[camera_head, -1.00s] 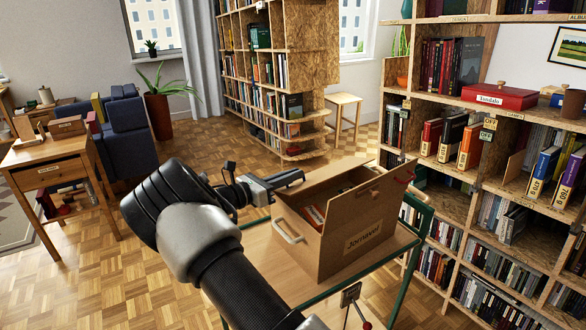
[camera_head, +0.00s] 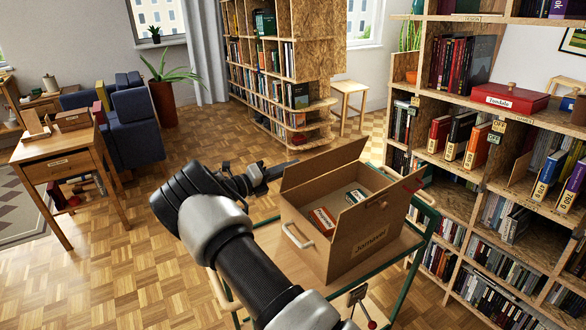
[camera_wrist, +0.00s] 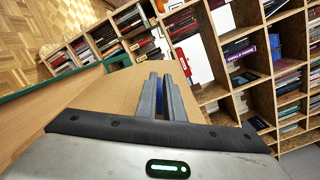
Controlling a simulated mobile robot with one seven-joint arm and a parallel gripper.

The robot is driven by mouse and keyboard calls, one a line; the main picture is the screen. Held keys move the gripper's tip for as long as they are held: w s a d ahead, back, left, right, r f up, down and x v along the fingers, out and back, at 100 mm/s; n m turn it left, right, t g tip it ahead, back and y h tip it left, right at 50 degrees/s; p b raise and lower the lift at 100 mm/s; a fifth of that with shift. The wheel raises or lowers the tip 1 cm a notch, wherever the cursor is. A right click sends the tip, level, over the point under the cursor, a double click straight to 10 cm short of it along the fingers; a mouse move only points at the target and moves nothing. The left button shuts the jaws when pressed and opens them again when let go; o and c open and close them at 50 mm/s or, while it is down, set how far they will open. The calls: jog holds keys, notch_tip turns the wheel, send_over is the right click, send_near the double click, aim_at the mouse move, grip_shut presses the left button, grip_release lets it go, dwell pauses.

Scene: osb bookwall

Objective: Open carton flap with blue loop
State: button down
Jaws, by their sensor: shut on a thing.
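The brown carton (camera_head: 345,254) stands on a small trolley, with a label on its front. A red box and a pale item lie inside. My gripper (camera_head: 284,167) is behind the far flap at its left end. In the wrist view my gripper's fingers (camera_wrist: 161,90) are nearly together over the brown flap (camera_wrist: 108,95). A bit of the blue loop (camera_wrist: 160,116) shows between them; the rest is hidden.
The trolley (camera_head: 424,222) has a green frame and a wooden top. A bookwall (camera_head: 455,192) stands close on the right. Open parquet floor (camera_head: 130,275) lies to the left.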

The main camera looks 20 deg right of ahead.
jog(key=shift+w+a+f+n, duration=0.25)
jog(key=shift+w+n, duration=0.2)
jog(key=shift+n, duration=0.35)
jog(key=shift+w+a+f+n, duration=0.15)
jog(key=shift+w+n, duration=0.25)
jog(key=shift+n, duration=0.4)
jog(key=shift+f, duration=0.1)
jog(key=c, duration=1.9)
grip_release()
jog(key=shift+d, duration=0.1)
jog(key=b+v, duration=0.2)
jog(key=v, duration=1.5)
jog(key=shift+a, duration=0.25)
jog(key=shift+d, duration=0.1)
